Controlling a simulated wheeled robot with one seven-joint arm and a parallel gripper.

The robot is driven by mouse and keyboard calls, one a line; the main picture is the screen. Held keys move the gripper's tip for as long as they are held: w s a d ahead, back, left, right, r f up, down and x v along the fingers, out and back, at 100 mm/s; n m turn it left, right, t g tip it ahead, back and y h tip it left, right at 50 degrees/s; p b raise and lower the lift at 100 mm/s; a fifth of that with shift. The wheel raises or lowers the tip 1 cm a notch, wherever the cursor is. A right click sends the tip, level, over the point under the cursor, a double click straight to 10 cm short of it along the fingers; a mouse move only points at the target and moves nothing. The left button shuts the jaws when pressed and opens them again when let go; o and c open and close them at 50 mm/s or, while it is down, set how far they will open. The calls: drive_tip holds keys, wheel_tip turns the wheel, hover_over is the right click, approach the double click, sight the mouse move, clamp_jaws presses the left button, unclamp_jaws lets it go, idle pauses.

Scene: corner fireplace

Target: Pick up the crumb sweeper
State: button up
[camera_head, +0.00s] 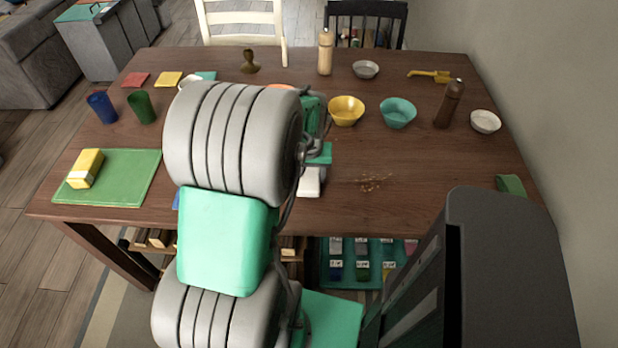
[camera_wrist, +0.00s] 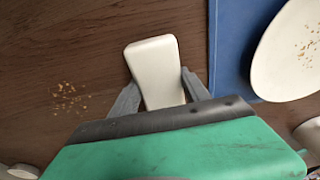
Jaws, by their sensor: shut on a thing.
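The crumb sweeper is a white, rounded, oblong block (camera_wrist: 156,62) in the middle of the wrist view. My gripper (camera_wrist: 161,92) is shut on it, with one grey finger against each long side. Its near end is hidden behind the gripper body. In the head view the white sweeper (camera_head: 309,183) shows only in part, just right of my arm and below the green part of my gripper. I cannot tell whether it touches the table or is held slightly above it.
Crumbs (camera_head: 374,182) lie on the wooden table (camera_head: 420,165) right of the sweeper. In the wrist view, a white plate (camera_wrist: 290,55) with crumbs sits on a blue mat (camera_wrist: 228,40). Yellow (camera_head: 346,111) and teal (camera_head: 398,113) bowls and a brown mill (camera_head: 449,104) stand farther back.

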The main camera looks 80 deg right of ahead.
sight(309, 172)
drive_tip(key=c, duration=0.6)
drive_tip(key=shift+r, duration=0.35)
wheel_tip(309, 172, up, 2)
drive_tip(key=shift+d+r, duration=0.1)
drive_tip(key=shift+r, duration=0.15)
drive_tip(key=a+r, duration=0.2)
drive_tip(key=r, duration=0.1)
drive_tip(key=a+r, duration=0.3)
drive_tip(key=shift+w+a+r, duration=0.15)
drive_tip(key=shift+a+r, duration=0.15)
drive_tip(key=shift+a, duration=0.05)
drive_tip(key=a+r, duration=0.1)
drive_tip(key=a, duration=0.1)
drive_tip(key=a+r, duration=0.1)
drive_tip(key=a, duration=0.2)
drive_tip(key=a+r, duration=0.1)
drive_tip(key=a, duration=0.2)
drive_tip(key=shift+w+a+r, duration=0.15)
drive_tip(key=shift+a, duration=0.1)
